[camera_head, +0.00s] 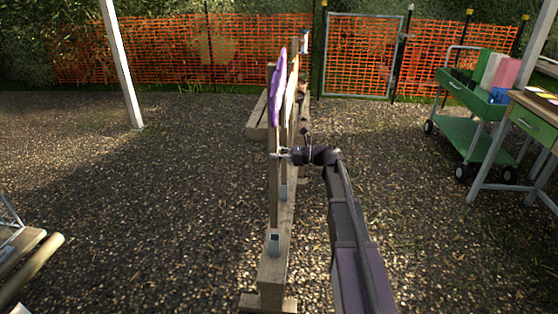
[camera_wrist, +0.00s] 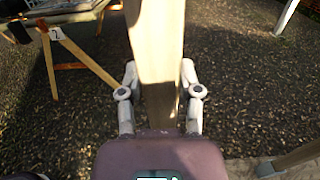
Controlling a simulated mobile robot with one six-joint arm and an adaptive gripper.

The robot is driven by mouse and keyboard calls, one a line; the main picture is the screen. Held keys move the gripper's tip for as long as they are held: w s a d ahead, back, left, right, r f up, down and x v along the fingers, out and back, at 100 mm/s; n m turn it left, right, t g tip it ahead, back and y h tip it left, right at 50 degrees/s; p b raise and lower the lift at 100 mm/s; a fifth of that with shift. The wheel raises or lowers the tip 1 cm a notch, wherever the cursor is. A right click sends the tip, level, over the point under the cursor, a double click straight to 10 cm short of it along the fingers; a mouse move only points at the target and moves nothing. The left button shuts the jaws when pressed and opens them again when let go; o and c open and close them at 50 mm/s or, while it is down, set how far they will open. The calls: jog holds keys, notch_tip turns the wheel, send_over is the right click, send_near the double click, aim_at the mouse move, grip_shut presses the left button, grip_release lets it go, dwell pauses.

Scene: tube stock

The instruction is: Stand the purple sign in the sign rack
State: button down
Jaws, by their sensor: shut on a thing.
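The purple sign (camera_head: 276,96) is upright, its purple face at the top of a wooden stake. My gripper (camera_head: 283,154) is shut on the stake at mid-height; the stake (camera_wrist: 158,55) also stands between the two fingers (camera_wrist: 160,93) in the wrist view. The sign rack (camera_head: 273,272) is a long wooden beam on feet with grey metal sockets. The stake's lower end lines up with the nearest socket (camera_head: 273,243); I cannot tell whether it is inside or just above. A second socket (camera_head: 283,191) lies farther along.
Another sign with a pale, orange-edged face (camera_head: 291,88) stands just behind the purple one. A green cart (camera_head: 466,98) and a wooden table (camera_head: 530,103) are at the right. A white post (camera_head: 122,65) rises at the left. Gravel is open on both sides of the rack.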

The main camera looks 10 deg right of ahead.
jog(key=shift+f, duration=0.15)
dwell(0.4)
jog(key=b, duration=0.6)
send_over(277, 185)
jog(key=w, duration=0.2)
jog(key=shift+s+f, duration=0.2)
jog(key=shift+f, duration=2.6)
jog(key=shift+w+d, duration=0.1)
jog(key=shift+f, duration=0.2)
jog(key=shift+f+b, duration=0.35)
jog(key=shift+b, duration=0.1)
jog(key=shift+f+b, duration=3.5)
